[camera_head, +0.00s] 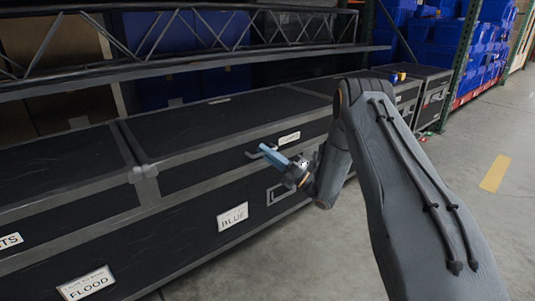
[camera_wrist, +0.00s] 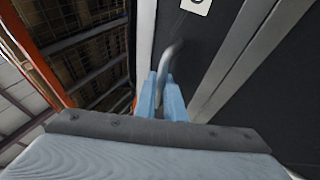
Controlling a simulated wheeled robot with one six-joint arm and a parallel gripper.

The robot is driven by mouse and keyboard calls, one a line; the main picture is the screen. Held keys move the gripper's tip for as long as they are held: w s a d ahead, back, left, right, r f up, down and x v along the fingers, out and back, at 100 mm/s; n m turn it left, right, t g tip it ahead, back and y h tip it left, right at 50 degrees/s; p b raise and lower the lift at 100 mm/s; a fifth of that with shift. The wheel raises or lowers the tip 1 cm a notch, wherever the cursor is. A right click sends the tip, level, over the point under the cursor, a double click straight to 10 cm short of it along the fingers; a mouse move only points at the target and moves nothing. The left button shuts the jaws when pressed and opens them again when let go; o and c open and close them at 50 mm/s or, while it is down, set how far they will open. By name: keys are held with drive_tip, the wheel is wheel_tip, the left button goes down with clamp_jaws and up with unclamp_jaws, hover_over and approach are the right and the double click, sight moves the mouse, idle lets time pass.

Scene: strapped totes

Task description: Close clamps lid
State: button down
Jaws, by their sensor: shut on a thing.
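A long black road case with grey metal edges (camera_head: 180,210) fills the left and middle of the head view. Its lid (camera_head: 215,119) looks down flat, with a seam along the front. A small bent metal handle (camera_head: 252,154) sticks out of the lid's front, below a white label (camera_head: 289,137). My gripper (camera_head: 266,150) reaches this handle from the right, its light blue fingers shut on it. In the wrist view the metal handle (camera_wrist: 171,60) curves up from between the two blue fingertips (camera_wrist: 161,90). I cannot make out separate clamps.
White labels reading BLUE (camera_head: 233,216) and FLOOD (camera_head: 86,284) are on the case front. A dark truss (camera_head: 180,45) and shelf beam lie above and behind the lid. Blue totes (camera_head: 440,55) are stacked at the back right.

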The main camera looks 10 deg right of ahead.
drive_tip(key=c, duration=1.8)
unclamp_jaws()
drive_tip(key=shift+f, duration=0.45)
drive_tip(key=shift+c, duration=0.2)
drive_tip(key=p+v, duration=0.2)
drive_tip(key=v, duration=0.5)
drive_tip(key=shift+s+d, duration=0.25)
drive_tip(key=shift+d, duration=0.1)
drive_tip(key=shift+a, duration=0.1)
